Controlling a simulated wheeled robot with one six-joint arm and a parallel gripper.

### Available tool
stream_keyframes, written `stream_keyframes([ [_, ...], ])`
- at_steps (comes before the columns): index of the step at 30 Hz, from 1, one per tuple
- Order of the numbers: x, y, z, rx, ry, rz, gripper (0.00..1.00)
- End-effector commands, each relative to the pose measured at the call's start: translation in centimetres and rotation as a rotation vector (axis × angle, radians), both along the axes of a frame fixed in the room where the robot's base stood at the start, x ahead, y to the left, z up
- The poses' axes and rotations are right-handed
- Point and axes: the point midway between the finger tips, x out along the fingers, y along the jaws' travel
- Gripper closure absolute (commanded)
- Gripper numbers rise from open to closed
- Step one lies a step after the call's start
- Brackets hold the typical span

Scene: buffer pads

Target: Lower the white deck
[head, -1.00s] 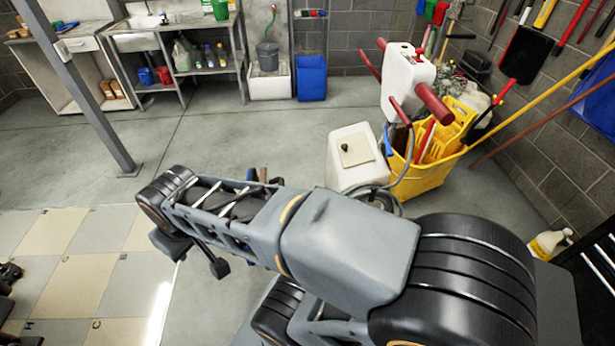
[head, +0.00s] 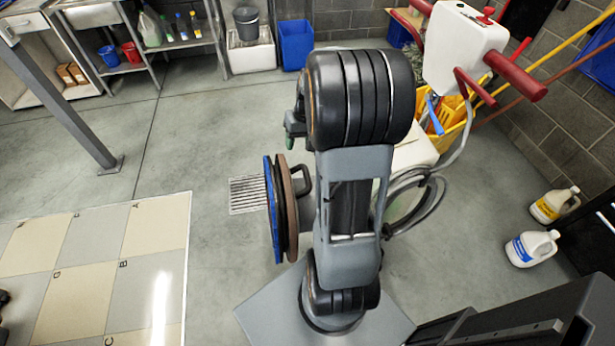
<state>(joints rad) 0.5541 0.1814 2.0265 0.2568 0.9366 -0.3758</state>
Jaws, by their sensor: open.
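The white machine has an upper housing (head: 462,45) with red handles at the upper right in the head view. Behind my arm, a pale lower body (head: 416,152) shows only in part. I cannot tell whether it is the white deck, or whether it is raised or lowered. Blue, black and brown round pads (head: 270,212) stand on edge just left of my arm, beside a dark curved handle. My arm rises in the middle and hides what is behind it. A small grey wrist part shows at its upper left, but no gripper fingers can be made out.
A floor drain (head: 246,194) lies left of the pads. A looped cable (head: 425,190) hangs right of my arm. A yellow mop bucket (head: 452,122) and two white jugs (head: 536,247) stand at the right. The checkered floor (head: 75,265) and grey floor at the left are largely clear.

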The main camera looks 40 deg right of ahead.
Motion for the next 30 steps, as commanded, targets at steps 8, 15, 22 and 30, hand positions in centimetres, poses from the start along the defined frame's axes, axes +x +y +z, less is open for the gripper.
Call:
stream_keyframes([
  [8,0.1,-6.7,-6.0,0.09,0.02,-0.102,0.49],
  [15,0.3,-6.8,-9.2,0.105,0.023,-0.11,0.49],
  [22,0.8,-5.6,-13.5,0.104,0.025,-0.11,0.49],
  [30,1.3,-4.5,-17.7,0.102,0.023,-0.109,0.49],
])
